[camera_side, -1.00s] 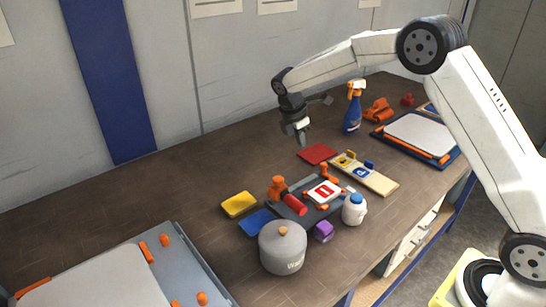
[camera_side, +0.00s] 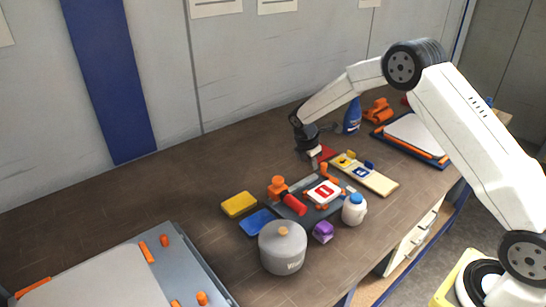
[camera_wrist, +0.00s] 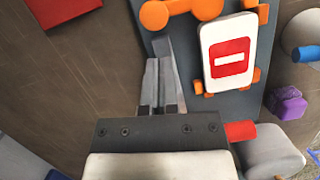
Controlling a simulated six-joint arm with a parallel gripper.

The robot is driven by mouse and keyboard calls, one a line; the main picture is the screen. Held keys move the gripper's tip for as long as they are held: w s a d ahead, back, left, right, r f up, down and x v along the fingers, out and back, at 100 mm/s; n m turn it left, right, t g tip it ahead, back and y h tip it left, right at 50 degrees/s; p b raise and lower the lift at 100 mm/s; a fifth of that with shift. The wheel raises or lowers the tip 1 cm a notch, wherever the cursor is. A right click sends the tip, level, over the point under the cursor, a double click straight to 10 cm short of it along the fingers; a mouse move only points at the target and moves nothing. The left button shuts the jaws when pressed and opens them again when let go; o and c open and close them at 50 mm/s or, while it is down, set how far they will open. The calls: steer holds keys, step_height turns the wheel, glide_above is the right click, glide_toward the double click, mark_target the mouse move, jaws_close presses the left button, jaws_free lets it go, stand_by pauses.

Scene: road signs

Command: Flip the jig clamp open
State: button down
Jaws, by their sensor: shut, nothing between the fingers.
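The jig is a dark grey plate (camera_side: 320,207) on the bench, also in the wrist view (camera_wrist: 262,62). A white sign with a red no-entry mark (camera_side: 323,191) lies on it among orange blocks, large in the wrist view (camera_wrist: 229,60). At its left end stands an orange post (camera_side: 277,186) with a red handle (camera_side: 295,205) lying low beside it. The handle's end shows right of my gripper in the wrist view (camera_wrist: 240,131); the post is hidden there. My gripper (camera_side: 317,164) is shut and empty, pointing down above the plate's back side; its fingertips show in the wrist view (camera_wrist: 162,50).
A grey pot (camera_side: 283,250), white bottle (camera_side: 354,210) and purple block (camera_side: 323,231) stand in front of the jig. A cream board (camera_side: 375,178) lies to the right, a red sheet (camera_side: 328,152) behind. The bench at back left is clear.

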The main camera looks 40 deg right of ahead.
steer(key=shift+s+d+f, duration=0.15)
steer(key=shift+d+f, duration=0.05)
steer(key=shift+d, duration=0.65)
steer(key=shift+w+d+m, duration=0.2)
steer(key=shift+d+m, duration=0.2)
steer(key=shift+m, duration=0.4)
steer(key=shift+d, duration=0.1)
steer(key=d+m, duration=0.1)
steer(key=m, duration=0.1)
steer(key=d+m+g, duration=0.1)
steer(key=m, duration=0.1)
steer(key=shift+w+y, duration=0.2)
steer(key=shift+y, duration=0.1)
steer(key=d+m, duration=0.1)
steer(key=d+m+g, duration=0.1)
steer(key=m, duration=0.1)
steer(key=shift+s+m+y, duration=0.15)
steer(key=shift+m+y, duration=0.15)
steer(key=shift+y, duration=0.1)
steer(key=m, duration=0.1)
steer(key=d+m, duration=0.1)
steer(key=m, duration=0.1)
steer(key=shift+s+d+y, duration=0.15)
steer(key=shift+s+y, duration=0.2)
steer(key=shift+y, duration=0.05)
steer(key=shift+s+d, duration=0.15)
steer(key=shift+d, duration=0.05)
